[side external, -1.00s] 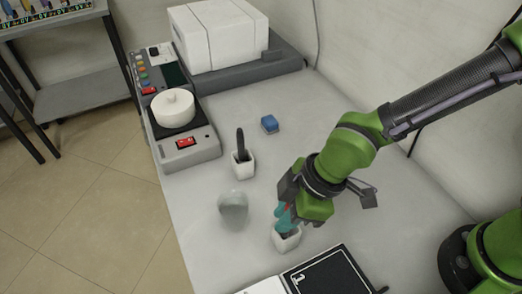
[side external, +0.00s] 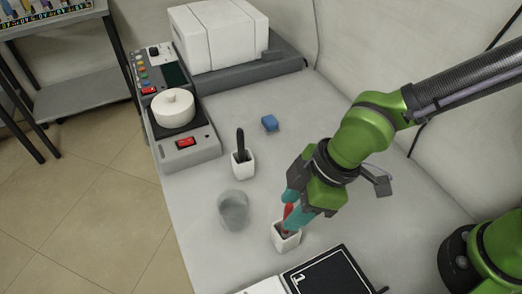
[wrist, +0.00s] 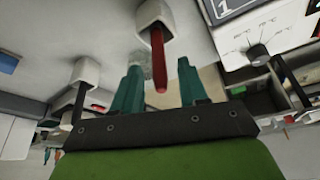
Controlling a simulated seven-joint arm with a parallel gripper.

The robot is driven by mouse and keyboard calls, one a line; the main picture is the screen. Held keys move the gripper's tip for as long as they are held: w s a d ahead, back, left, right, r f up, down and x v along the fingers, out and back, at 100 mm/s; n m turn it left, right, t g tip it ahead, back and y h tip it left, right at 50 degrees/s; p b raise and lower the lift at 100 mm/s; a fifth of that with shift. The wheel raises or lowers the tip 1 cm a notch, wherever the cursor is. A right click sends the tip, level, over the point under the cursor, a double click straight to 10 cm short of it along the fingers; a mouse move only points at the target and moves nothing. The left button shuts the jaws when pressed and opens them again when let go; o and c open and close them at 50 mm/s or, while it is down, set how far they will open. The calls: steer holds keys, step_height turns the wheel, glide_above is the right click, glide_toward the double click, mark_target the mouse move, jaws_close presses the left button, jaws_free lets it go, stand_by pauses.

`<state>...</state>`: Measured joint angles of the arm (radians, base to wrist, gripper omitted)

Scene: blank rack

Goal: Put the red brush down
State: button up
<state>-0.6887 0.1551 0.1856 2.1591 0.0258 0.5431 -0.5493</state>
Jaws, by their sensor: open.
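The red brush (side external: 287,211) stands in a small white square holder (side external: 285,240) on the table, its handle sticking up. It also shows in the wrist view (wrist: 158,62), rising out of the white holder (wrist: 152,14). My gripper (side external: 300,210) is just above the holder, its teal fingers apart on either side of the handle. In the wrist view my gripper (wrist: 158,80) is open, with a clear gap between the handle and the right finger. The brush's lower end is hidden inside the holder.
A second white holder (side external: 243,165) with a black brush (side external: 240,140) stands farther back. A grey translucent cup (side external: 233,209) is left of my gripper. A blue block (side external: 269,123) lies behind. A black numbered panel (side external: 325,275) is close in front. A hotplate device (side external: 180,140) bears a white pot.

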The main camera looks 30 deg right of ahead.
steer(key=v, duration=0.8)
steer(key=d+r+m+t+h, duration=0.1)
steer(key=d+r+m+t, duration=0.1)
steer(key=d+m, duration=0.6)
steer(key=d+r+m+t+h, duration=0.1)
steer(key=d+r+m+t, duration=0.2)
steer(key=d+m, duration=0.6)
steer(key=d, duration=0.8)
steer(key=shift+w+r, duration=0.3)
steer(key=shift+w, duration=0.05)
steer(key=shift+d, duration=0.1)
